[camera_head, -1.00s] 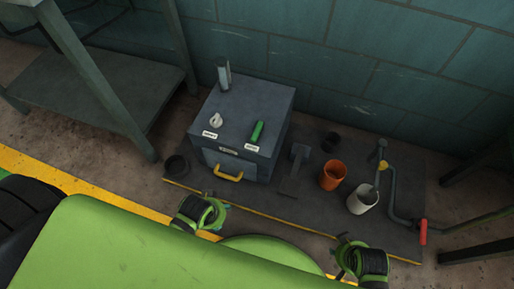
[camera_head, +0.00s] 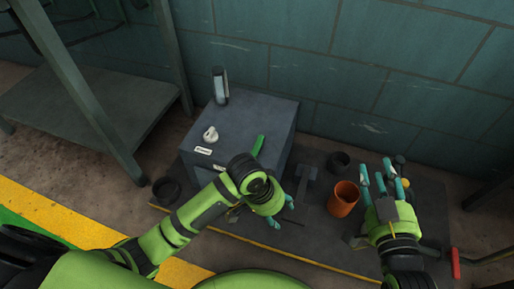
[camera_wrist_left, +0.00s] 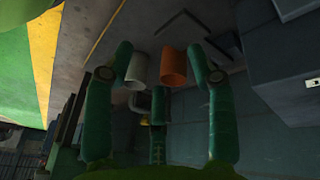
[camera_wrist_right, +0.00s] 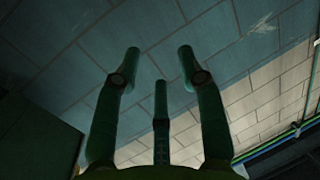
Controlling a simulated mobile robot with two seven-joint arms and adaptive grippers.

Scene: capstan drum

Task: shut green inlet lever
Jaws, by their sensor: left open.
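The green inlet lever (camera_head: 258,145) lies on top of the grey cabinet (camera_head: 250,112), near its front right edge. It slants away from the front, and my left wrist hides the label by it. My left gripper (camera_head: 276,211) is in front of the cabinet's right side, below the lever and apart from it. Its fingers (camera_wrist_left: 165,80) are spread and empty in the left wrist view. My right gripper (camera_head: 382,175) is raised at the right, over the floor plate, with spread, empty fingers.
A white knob (camera_head: 211,134) and a grey upright part (camera_head: 220,86) are also on the cabinet. An orange cup (camera_head: 343,199) stands between my grippers. A red-ended crank (camera_head: 455,262) is at the right. A metal table (camera_head: 90,105) stands at the left.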

